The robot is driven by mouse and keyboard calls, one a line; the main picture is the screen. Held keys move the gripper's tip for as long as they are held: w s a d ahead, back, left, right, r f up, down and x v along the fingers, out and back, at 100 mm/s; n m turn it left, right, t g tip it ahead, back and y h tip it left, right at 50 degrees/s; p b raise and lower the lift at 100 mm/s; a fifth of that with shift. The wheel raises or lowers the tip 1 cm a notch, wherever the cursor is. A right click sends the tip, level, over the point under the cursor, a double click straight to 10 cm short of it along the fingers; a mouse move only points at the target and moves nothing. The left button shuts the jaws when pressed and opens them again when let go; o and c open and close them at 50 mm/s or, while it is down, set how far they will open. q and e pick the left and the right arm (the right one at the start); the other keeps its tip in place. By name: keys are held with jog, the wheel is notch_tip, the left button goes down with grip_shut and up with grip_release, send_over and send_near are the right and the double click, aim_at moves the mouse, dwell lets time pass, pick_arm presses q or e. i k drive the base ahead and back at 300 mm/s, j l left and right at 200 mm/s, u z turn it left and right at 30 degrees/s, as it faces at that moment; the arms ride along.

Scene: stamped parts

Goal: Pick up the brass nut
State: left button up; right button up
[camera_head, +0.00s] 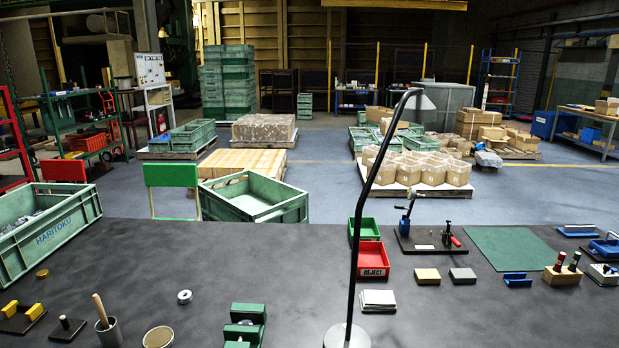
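A small brass-coloured round piece (42,273), which looks like the brass nut, lies flat on the dark table (250,270) at the left, just in front of the green HARITOKU crate. It is too small to tell whether it has a hole. A silver ring-shaped piece (184,296) lies on the table to its right, apart from it. Neither of my grippers shows in the head view.
The green crate (45,235) holds grey parts at the table's left. A cup with a wooden handle (108,330), a round tin (158,337), green blocks (245,325) and a lamp (352,270) stand nearer the front. Table between crate and lamp is mostly clear.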

aim_at(41, 275)
jog(key=k+l+u, duration=0.1)
jog(key=u, duration=1.35)
